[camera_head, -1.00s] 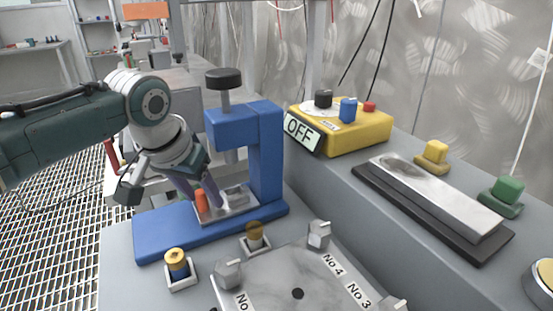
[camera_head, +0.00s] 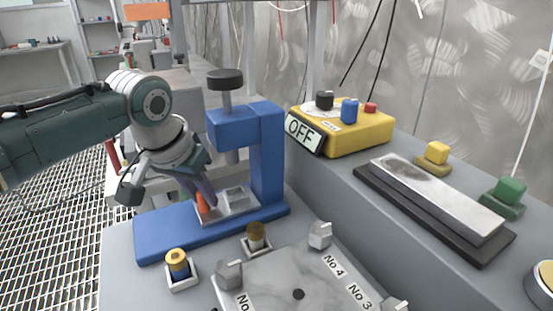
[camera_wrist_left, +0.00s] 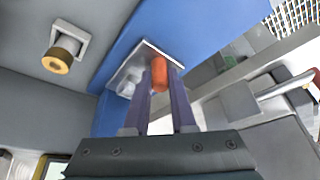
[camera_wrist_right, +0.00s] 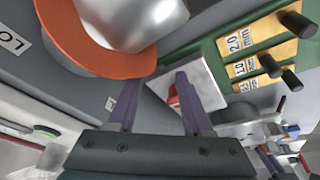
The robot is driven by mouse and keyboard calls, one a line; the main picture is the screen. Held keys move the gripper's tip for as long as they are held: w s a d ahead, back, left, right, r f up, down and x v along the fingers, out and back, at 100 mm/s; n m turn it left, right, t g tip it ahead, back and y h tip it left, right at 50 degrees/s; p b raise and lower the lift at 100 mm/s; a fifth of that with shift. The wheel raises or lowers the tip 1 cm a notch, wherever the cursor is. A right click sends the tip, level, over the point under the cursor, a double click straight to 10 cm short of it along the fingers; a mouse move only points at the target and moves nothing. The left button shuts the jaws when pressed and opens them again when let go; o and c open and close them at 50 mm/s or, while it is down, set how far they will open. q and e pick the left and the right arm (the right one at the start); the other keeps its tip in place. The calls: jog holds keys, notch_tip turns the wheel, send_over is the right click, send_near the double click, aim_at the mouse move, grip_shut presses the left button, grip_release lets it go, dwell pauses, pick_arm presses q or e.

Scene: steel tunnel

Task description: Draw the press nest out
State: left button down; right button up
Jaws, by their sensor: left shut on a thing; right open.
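The blue press (camera_head: 262,150) stands on the bench with its black knob (camera_head: 225,79) above. The press nest, a silver tray (camera_head: 240,206), lies on the blue base under the press arm. Its orange handle (camera_head: 202,203) stands at the tray's left end. My left gripper (camera_head: 205,196) is shut on the orange handle. In the left wrist view the handle (camera_wrist_left: 160,72) shows between the fingertips, with the silver nest plate (camera_wrist_left: 132,75) beside it. My right gripper (camera_wrist_right: 152,88) is open and empty, seen only in the right wrist view.
Two brass-topped pieces in white holders (camera_head: 181,273) stand before the press. A marble plate (camera_head: 300,285) with metal corner blocks is at the front.

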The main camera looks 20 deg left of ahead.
dwell(0.7)
pick_arm(q)
jog(key=shift+s+a+r, duration=0.1)
pick_arm(e)
jog(key=shift+a+r, duration=0.1)
jog(key=shift+r, duration=0.1)
pick_arm(q)
jog(key=s+a+p, duration=0.1)
jog(key=p, duration=0.1)
jog(key=s+a+p, duration=0.2)
jog(key=p, duration=0.1)
jog(key=shift+s+r, duration=0.3)
jog(key=shift+r, duration=0.05)
jog(key=s+a+p, duration=0.1)
jog(key=s, duration=0.1)
jog(key=s+a+p, duration=0.1)
jog(key=s+a, duration=0.1)
jog(key=shift+s+a+f+p, duration=0.1)
jog(key=shift+a+f+p, duration=0.2)
jog(key=shift+f+p, duration=0.1)
pick_arm(e)
notch_tip(320, 180, up, 7)
jog(key=shift+r, duration=0.15)
pick_arm(q)
jog(key=c, duration=0.7)
grip_release()
jog(key=shift+c, duration=0.2)
